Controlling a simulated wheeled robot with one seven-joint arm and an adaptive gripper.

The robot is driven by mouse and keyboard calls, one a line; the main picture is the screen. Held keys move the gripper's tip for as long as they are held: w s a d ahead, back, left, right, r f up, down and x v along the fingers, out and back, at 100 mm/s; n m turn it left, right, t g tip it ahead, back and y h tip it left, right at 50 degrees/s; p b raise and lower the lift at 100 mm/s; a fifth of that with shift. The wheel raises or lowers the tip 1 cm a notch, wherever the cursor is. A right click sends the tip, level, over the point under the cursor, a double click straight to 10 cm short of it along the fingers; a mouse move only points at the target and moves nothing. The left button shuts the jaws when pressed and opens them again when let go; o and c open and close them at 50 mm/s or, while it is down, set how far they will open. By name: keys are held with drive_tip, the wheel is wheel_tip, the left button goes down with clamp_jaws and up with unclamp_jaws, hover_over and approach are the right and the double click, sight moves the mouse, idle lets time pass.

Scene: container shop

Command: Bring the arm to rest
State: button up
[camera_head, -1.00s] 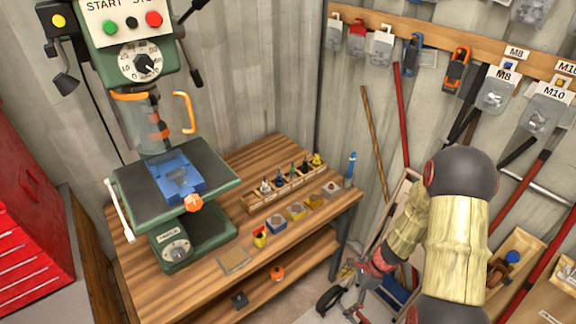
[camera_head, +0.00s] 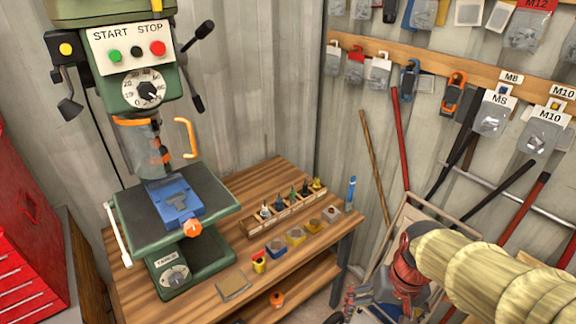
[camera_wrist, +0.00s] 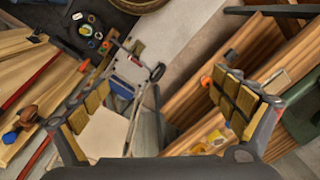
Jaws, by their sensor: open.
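My arm (camera_head: 490,270) reaches in from the right edge of the head view, with yellowish sleeve segments and a dark joint with a red part. My gripper (camera_wrist: 157,82) shows clearly in the wrist view. Its two padded fingers stand wide apart with nothing between them. Beyond them lie the floor, a wheeled frame (camera_wrist: 130,78) and the edge of the wooden bench. In the head view the gripper end is low, right of the bench, and hard to make out.
A green drill press (camera_head: 190,262) stands on the wooden workbench (camera_head: 235,309), with a bit rack (camera_head: 285,213) and small coloured blocks. A red cabinet (camera_head: 25,240) is at left. Tools and packets hang on a wall rail (camera_head: 450,68). Long-handled tools lean at right.

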drive_tip(key=s+r+n+t, duration=0.1)
drive_tip(key=s+r+t, duration=0.1)
drive_tip(key=r, duration=0.4)
drive_tip(key=s+a+r+n+t, duration=0.1)
drive_tip(key=s+r+t, duration=0.1)
drive_tip(key=r, duration=0.4)
drive_tip(key=shift+s+a+r+t+h, duration=0.25)
drive_tip(key=shift+t+h, duration=0.15)
drive_tip(key=shift+t, duration=0.1)
